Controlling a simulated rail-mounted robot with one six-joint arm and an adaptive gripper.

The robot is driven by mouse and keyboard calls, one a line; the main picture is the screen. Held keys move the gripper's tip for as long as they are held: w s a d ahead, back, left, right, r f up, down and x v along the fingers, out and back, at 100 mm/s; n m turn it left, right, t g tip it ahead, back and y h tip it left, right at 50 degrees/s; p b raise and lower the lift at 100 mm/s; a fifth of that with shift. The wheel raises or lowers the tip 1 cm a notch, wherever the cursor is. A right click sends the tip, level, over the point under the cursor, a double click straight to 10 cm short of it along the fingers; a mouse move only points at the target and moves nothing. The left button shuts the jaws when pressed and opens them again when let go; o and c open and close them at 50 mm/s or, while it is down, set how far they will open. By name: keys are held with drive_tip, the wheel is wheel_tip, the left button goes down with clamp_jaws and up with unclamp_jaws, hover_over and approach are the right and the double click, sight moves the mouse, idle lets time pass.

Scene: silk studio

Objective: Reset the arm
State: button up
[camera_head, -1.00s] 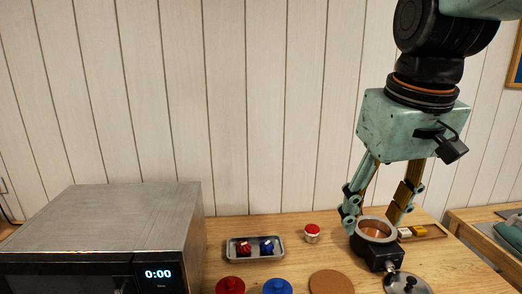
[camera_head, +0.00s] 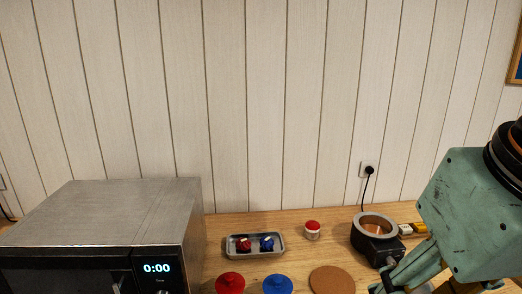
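My gripper (camera_head: 425,281) is at the lower right, with its green body (camera_head: 465,215) tilted. Its fingers point down and left, in front of the melting pot (camera_head: 374,226) in the picture. The fingers are partly cut off by the bottom edge, so I cannot tell how far apart they are or whether anything is between them. The pot is a dark base with a grey rim and a copper-coloured inside, and it stands on the wooden table (camera_head: 310,262).
A microwave (camera_head: 110,215) showing 0:00 stands at the left. A grey tray (camera_head: 232,255) holds a red and a blue item. Nearby are a red-capped jar (camera_head: 312,230), a red lid (camera_head: 230,283), a blue lid (camera_head: 278,285), a cork mat (camera_head: 332,281) and a wall socket (camera_head: 368,170).

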drive_tip(key=shift+s+f, duration=0.5)
drive_tip(key=shift+s, duration=0.4)
drive_tip(key=shift+w+r, duration=0.1)
drive_tip(key=shift+w, duration=0.05)
